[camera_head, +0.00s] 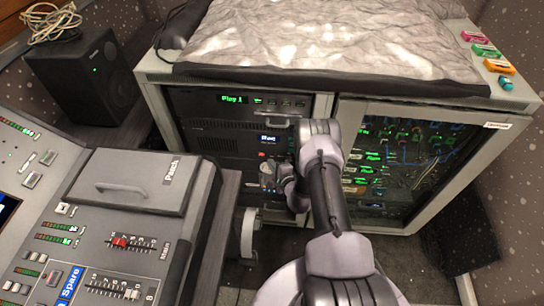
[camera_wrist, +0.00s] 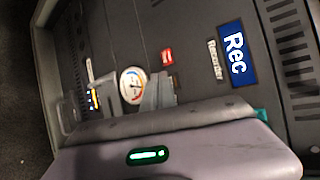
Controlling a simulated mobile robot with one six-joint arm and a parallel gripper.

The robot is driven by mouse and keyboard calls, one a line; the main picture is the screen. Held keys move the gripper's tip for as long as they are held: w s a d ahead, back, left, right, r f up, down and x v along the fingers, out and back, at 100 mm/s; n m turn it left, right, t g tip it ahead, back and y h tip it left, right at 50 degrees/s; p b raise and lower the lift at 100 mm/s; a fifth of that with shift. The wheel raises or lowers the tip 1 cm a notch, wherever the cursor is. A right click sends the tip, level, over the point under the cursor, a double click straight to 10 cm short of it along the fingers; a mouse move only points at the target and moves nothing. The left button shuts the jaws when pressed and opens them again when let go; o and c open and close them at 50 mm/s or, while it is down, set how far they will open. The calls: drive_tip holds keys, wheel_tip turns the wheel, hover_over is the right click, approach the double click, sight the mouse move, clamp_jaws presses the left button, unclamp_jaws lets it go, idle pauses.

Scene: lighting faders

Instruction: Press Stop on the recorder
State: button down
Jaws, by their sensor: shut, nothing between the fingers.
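The recorder (camera_head: 228,147) is a dark panel in the rack. Its blue "Rec" label (camera_wrist: 235,53) and a smaller grey label (camera_wrist: 214,60) show sideways in the wrist view. A small red button (camera_wrist: 167,57) with a pale mark too small to read sits beside a round dial (camera_wrist: 132,85). I cannot confirm that it is Stop. My gripper (camera_wrist: 158,92) is shut and empty, in front of the panel, with its fingertips between the dial and the red button in the picture. Whether they touch the panel is unclear. In the head view my wrist hides part of the recorder's right side.
A unit with a green "Play 1" display (camera_head: 233,99) sits above the recorder. A glass-fronted cabinet door (camera_head: 405,160) with cables behind it is to the right. A fader desk (camera_head: 120,235) and a black speaker (camera_head: 88,72) stand at left. A handle (camera_wrist: 68,120) shows in the wrist view.

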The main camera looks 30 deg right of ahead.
drive_tip(key=shift+w, duration=0.1)
idle(0.7)
drive_tip(key=shift+w+d+b, duration=0.25)
drive_tip(key=shift+w+b, duration=0.05)
drive_tip(key=shift+b, duration=0.05)
drive_tip(key=shift+w+d, duration=0.15)
drive_tip(key=shift+w, duration=0.1)
idle(0.5)
idle(0.4)
drive_tip(key=shift+s+a, duration=0.4)
drive_tip(key=shift+s, duration=0.25)
drive_tip(key=shift+a, duration=0.1)
drive_tip(key=s+a+p, duration=0.1)
drive_tip(key=s, duration=0.1)
drive_tip(key=s+a+p, duration=0.1)
drive_tip(key=s, duration=0.1)
drive_tip(key=shift+a+p, duration=0.3)
drive_tip(key=shift+a, duration=0.05)
